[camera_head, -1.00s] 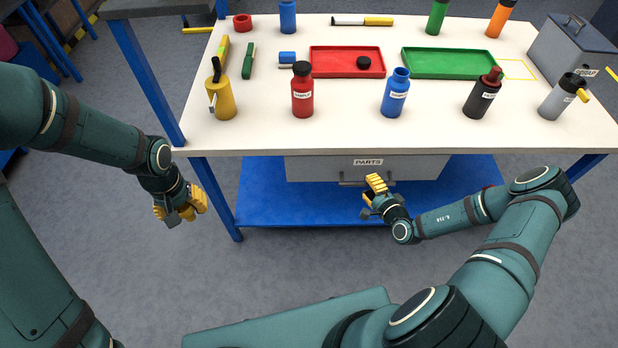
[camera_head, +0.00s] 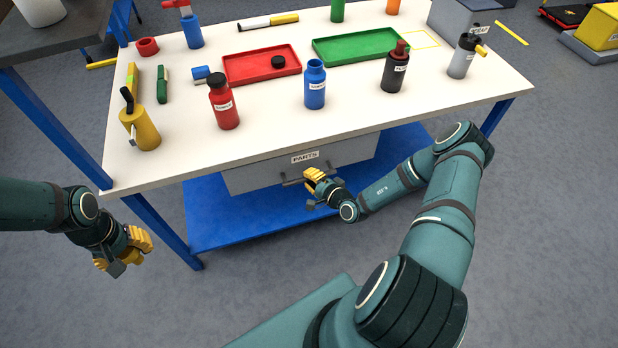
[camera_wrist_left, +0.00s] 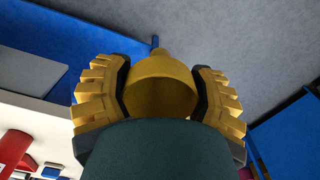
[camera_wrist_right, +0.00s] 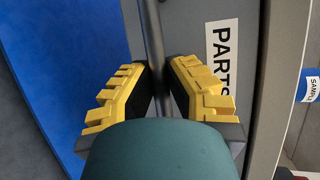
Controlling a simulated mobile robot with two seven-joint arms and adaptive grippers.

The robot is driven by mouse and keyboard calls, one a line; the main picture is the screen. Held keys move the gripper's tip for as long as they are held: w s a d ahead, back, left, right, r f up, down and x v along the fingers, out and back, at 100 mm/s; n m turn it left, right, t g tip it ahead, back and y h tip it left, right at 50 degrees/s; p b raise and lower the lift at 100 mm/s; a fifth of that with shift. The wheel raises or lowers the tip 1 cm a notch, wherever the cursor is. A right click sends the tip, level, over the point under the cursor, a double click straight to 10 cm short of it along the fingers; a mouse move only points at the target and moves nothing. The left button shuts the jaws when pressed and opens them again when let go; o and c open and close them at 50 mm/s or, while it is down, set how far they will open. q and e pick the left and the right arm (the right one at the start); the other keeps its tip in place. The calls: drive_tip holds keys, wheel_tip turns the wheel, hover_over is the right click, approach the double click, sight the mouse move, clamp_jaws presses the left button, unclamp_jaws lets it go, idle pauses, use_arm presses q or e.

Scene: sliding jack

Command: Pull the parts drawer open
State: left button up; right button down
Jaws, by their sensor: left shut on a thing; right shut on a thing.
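The grey parts drawer (camera_head: 262,176) hangs under the front edge of the white-topped workbench, with a "PARTS" label on its front. I cannot tell from these views whether it is out at all. Its dark bar handle (camera_wrist_right: 154,45) runs between the fingers of my right gripper (camera_wrist_right: 163,92), which is shut on it. That gripper also shows at the drawer front in the head view (camera_head: 312,188). My left gripper (camera_head: 125,254) is left of the bench, away from the drawer. It is shut on a yellow, funnel-like object (camera_wrist_left: 160,80), whose pointed end shows in the left wrist view.
The workbench top (camera_head: 270,135) carries bottles, a red tray (camera_head: 240,70), a green tray (camera_head: 345,52) and a yellow can (camera_head: 145,130). A blue lower shelf (camera_head: 215,225) lies below the drawer. A dark table (camera_head: 70,35) stands at the left. The floor in front is clear.

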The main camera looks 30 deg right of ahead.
use_arm(q)
drive_tip(key=shift+r, duration=0.15)
